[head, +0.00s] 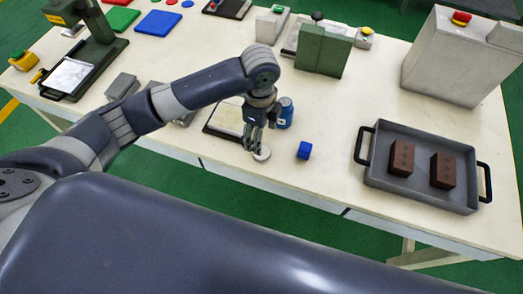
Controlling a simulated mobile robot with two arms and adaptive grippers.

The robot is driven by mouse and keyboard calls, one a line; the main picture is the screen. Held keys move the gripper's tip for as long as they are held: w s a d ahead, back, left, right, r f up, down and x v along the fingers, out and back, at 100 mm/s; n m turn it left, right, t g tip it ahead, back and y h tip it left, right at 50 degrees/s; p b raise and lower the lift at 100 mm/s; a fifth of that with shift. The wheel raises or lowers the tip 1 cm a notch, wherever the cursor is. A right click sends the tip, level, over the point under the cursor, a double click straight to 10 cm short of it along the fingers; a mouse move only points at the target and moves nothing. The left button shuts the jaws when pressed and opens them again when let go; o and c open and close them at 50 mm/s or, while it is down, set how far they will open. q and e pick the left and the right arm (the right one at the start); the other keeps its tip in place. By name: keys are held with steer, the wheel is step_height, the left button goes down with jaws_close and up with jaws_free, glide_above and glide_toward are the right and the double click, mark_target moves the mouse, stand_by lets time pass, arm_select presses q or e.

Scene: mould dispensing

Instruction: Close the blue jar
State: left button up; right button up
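The blue jar (286,113) stands upright on the table, just behind and to the right of my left gripper (255,148), which covers part of its left side. A small pale disc (263,155), perhaps a lid, is right at the fingertips of my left gripper, near the table's front edge. The gripper points downward. The frame is too small to show whether its fingers are closed on the disc or only beside it. The jar's top looks dark, and I cannot tell whether it is open. My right gripper is not in view.
A grey tray (378,182) with two brown bricks stands further right. A flat pale plate (225,118) lies left of the gripper. A green block (322,53) stands behind. Table between jar and tray is mostly clear.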

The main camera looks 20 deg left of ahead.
arm_select(q)
steer(key=shift+f, duration=1.55)
steer(key=shift+d+f+p, duration=0.1)
steer(key=shift+f+p, duration=0.3)
step_height(320, 180, down, 4)
steer(key=shift+d+f+p, duration=0.1)
steer(key=shift+f+p, duration=0.1)
steer(key=shift+p, duration=0.3)
steer(key=c, duration=0.8)
